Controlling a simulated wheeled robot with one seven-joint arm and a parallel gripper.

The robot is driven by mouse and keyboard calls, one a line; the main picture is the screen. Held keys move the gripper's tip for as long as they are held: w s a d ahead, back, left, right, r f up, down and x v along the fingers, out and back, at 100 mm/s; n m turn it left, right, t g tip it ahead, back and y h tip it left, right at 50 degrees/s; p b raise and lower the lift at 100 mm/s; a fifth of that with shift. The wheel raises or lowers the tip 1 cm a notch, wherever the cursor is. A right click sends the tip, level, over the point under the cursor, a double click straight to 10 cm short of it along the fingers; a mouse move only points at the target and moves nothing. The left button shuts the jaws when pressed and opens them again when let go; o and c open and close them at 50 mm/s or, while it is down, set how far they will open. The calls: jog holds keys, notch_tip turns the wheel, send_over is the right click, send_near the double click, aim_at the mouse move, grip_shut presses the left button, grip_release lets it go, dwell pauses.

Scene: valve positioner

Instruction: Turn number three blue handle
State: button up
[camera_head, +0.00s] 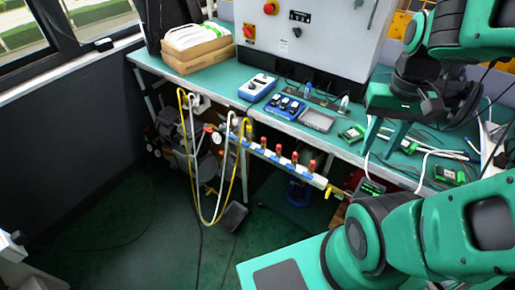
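A pale valve manifold (287,162) runs along the front edge of the green bench, sloping down to the right. Several red-topped valves stand along it, with small blue handles at their bases. One blue handle (294,167) is near the right half of the row. No numbers are readable, so I cannot tell which handle is number three. My gripper (392,162) is at the right, above the bench and to the right of the manifold. Its two green fingers point down and are spread apart, with nothing seen held between them. It is clear of the handles.
Yellow and white hoses (243,170) hang at the manifold's left end. The bench (226,83) holds a blue-white meter (258,87), a blue tray (285,106), boards and loose cables. A grey cabinet (330,40) stands behind. The floor (130,225) in front is mostly clear.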

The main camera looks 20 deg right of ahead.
jog(key=shift+o, duration=1)
jog(key=shift+s, duration=0.1)
jog(key=w+a+f+n+g+h, duration=0.1)
jog(key=w+f+n, duration=0.2)
jog(key=w, duration=0.3)
jog(key=w+a+f+n+h, duration=0.2)
jog(key=w+n, duration=0.2)
jog(key=w, duration=0.1)
jog(key=n+t+h, duration=1.2)
jog(key=n, duration=1.3)
send_near(258, 152)
jog(key=x, duration=1)
jog(key=shift+w+d, duration=0.25)
jog(key=shift+w, duration=0.05)
